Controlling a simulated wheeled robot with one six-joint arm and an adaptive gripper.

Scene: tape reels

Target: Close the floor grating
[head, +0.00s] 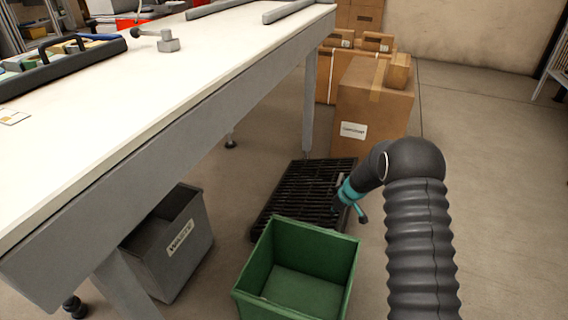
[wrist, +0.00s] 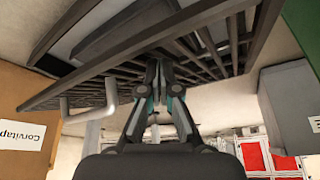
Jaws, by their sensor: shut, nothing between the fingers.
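The dark floor grating (head: 290,188) is in the head view, beyond the green bin and by the table leg. Its slats fill the top of the wrist view (wrist: 90,80), where a grey bar handle (wrist: 90,112) stands out from it. I cannot tell whether the grating is flat or slightly raised. My gripper (head: 340,207) is low over the grating's right side in the head view. In the wrist view my gripper (wrist: 158,68) is shut and empty, with its tips close to the slats and beside the handle. Whether the tips touch the slats is unclear.
An open green bin (head: 298,262) stands just in front of the grating. A grey waste bin (head: 172,245) is under the white table (head: 190,80). Cardboard boxes (head: 370,105) stand behind the grating. The floor on the right (head: 500,170) is clear.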

